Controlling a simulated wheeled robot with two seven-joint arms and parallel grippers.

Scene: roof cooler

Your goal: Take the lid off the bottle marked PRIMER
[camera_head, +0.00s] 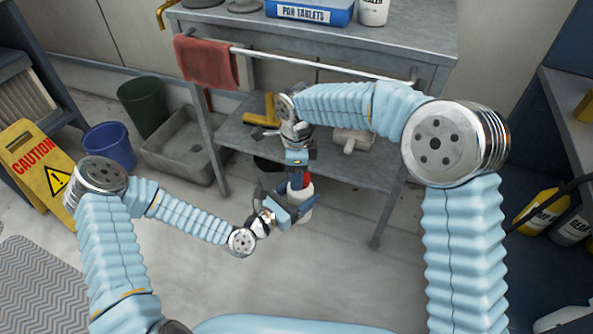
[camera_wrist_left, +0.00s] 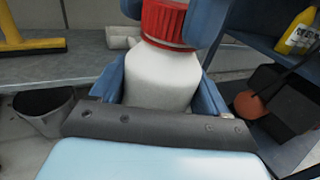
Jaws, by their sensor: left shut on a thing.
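A white bottle (camera_wrist_left: 160,80) with a red lid (camera_wrist_left: 166,22) stands upright between the fingers of my left gripper (camera_wrist_left: 160,95). In the head view the bottle (camera_head: 304,191) is partly covered by that gripper (camera_head: 291,207), which is shut on its body. No label shows on the visible side, so I cannot read the marking. My right gripper (camera_head: 300,176) comes down from above, its blue fingers on both sides of the red lid. They also show at the top of the left wrist view (camera_wrist_left: 168,14). I cannot tell whether they press on the lid, which sits on the bottle.
A grey metal workbench (camera_head: 400,40) with a rail and a red towel (camera_head: 207,62) stands ahead. Its lower shelf (camera_head: 330,170) holds a yellow-handled tool (camera_head: 262,112). A grey basin (camera_head: 186,145), buckets and a yellow caution sign (camera_head: 42,165) are at left. Open floor lies below.

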